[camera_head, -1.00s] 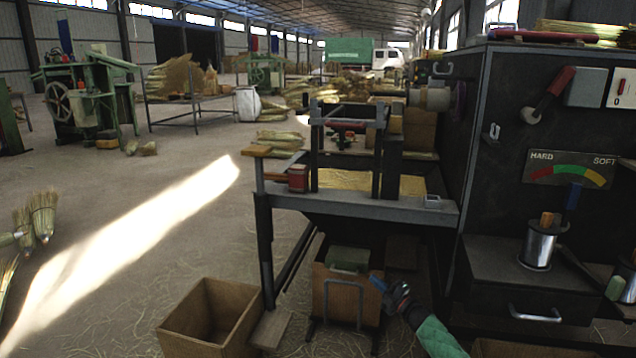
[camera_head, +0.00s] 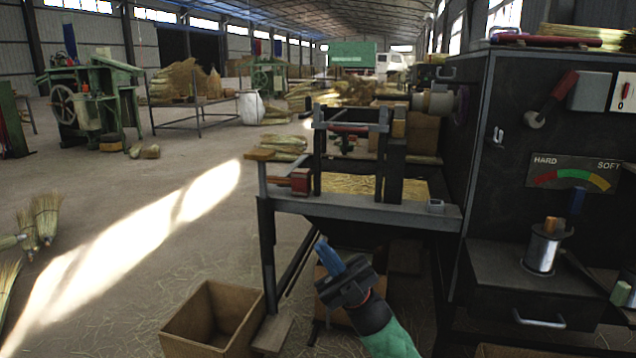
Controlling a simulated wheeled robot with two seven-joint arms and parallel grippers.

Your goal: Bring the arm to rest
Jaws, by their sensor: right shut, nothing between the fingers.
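My right gripper (camera_head: 328,255) shows in the lower middle, with blue fingers, a dark body and a green sleeve on the arm behind it. Its fingers are shut with nothing between them. It points up and to the left, in front of the machine's worktable (camera_head: 395,212) and below its front edge. It appears to touch nothing. It hides much of the wooden box under the table. My left gripper is not in view.
A cardboard box (camera_head: 212,315) stands open on the floor at the lower left. The dark machine cabinet (camera_head: 512,110) with levers, a gauge and a wire spool (camera_head: 543,250) fills the right side. Brooms (camera_head: 42,215) lie at the far left.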

